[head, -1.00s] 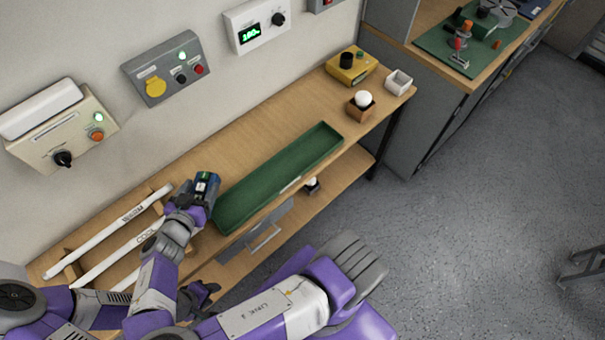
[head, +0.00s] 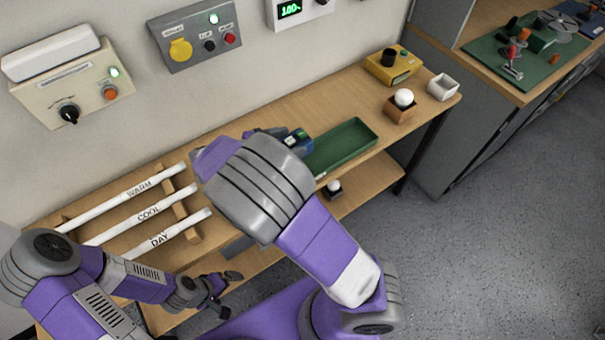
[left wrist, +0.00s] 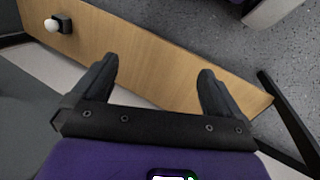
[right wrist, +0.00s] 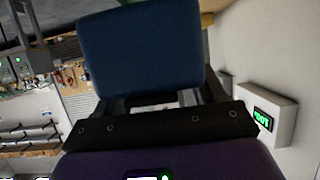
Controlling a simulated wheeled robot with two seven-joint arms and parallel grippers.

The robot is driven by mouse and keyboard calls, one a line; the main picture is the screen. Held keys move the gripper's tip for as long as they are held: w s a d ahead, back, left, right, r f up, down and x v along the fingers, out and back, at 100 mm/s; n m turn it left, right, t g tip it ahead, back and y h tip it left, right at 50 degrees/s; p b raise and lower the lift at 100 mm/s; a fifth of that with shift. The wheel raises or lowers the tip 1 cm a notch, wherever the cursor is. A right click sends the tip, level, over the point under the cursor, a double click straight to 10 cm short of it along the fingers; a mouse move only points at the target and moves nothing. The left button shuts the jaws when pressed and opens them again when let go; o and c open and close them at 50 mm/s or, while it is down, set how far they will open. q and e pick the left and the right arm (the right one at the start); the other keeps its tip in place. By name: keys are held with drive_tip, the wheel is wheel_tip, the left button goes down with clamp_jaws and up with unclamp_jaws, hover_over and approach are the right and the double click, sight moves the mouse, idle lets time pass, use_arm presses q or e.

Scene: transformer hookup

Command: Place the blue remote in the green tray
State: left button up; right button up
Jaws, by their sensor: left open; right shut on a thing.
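The blue remote, a dark blue block, fills the upper middle of the right wrist view (right wrist: 145,50). My right gripper (right wrist: 160,100) is shut on it, and the remote hides most of the fingers. In the head view my right forearm covers much of this gripper, which is by the green tray (head: 345,147) on the wooden bench. The tray's near left part is hidden behind my arm. My left gripper (head: 215,296) is open and empty, low at the bench's front; its spread fingers also show in the left wrist view (left wrist: 156,76).
White labelled tubes (head: 140,212) lie on a rack at the left of the bench. Beyond the tray stand a white ball on a brown block (head: 400,108), a white open box (head: 443,87) and a yellow box (head: 393,67). Control boxes hang on the wall behind.

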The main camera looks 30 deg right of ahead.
drive_tip(key=shift+s+d, duration=0.1)
drive_tip(key=shift+d, duration=0.4)
drive_tip(key=shift+d+f+b, duration=0.15)
drive_tip(key=shift+b, duration=0.15)
drive_tip(key=shift+m+g, duration=0.3)
wheel_tip(320, 180, down, 9)
drive_tip(key=b, duration=0.2)
drive_tip(key=shift+f+b, duration=0.15)
drive_tip(key=shift+b, duration=0.25)
drive_tip(key=shift+f, duration=0.15)
drive_tip(key=o, duration=1.1)
drive_tip(key=shift+o, duration=0.2)
drive_tip(key=shift+r, duration=0.2)
